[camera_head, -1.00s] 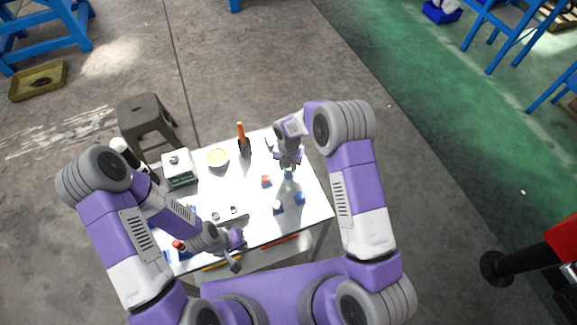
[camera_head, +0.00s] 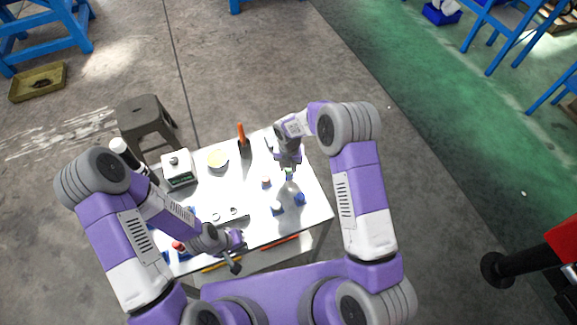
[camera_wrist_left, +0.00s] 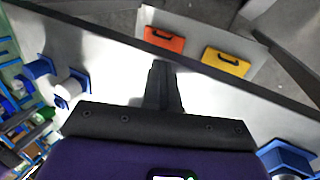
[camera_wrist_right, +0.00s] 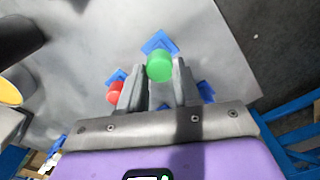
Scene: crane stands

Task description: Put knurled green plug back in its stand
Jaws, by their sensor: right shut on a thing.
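My right gripper (camera_wrist_right: 158,82) is shut on the green plug (camera_wrist_right: 160,66), which sits between its fingertips. In the right wrist view a blue stand (camera_wrist_right: 160,40) shows just beyond the plug and is partly hidden by it. I cannot tell how high the plug is above it. In the head view the green plug (camera_head: 289,177) is a small spot under my right gripper (camera_head: 289,168), over the right part of the table. My left gripper (camera_head: 235,265) is by the table's near edge; in the left wrist view its fingers (camera_wrist_left: 162,85) look together and empty.
A red plug (camera_wrist_right: 115,92) by a blue stand (camera_wrist_right: 118,76) and another blue stand (camera_wrist_right: 206,91) flank the right gripper. A white plug (camera_head: 277,208), scale (camera_head: 178,169), bowl (camera_head: 217,158) and orange-handled tool (camera_head: 241,134) stand on the white table (camera_head: 240,185).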

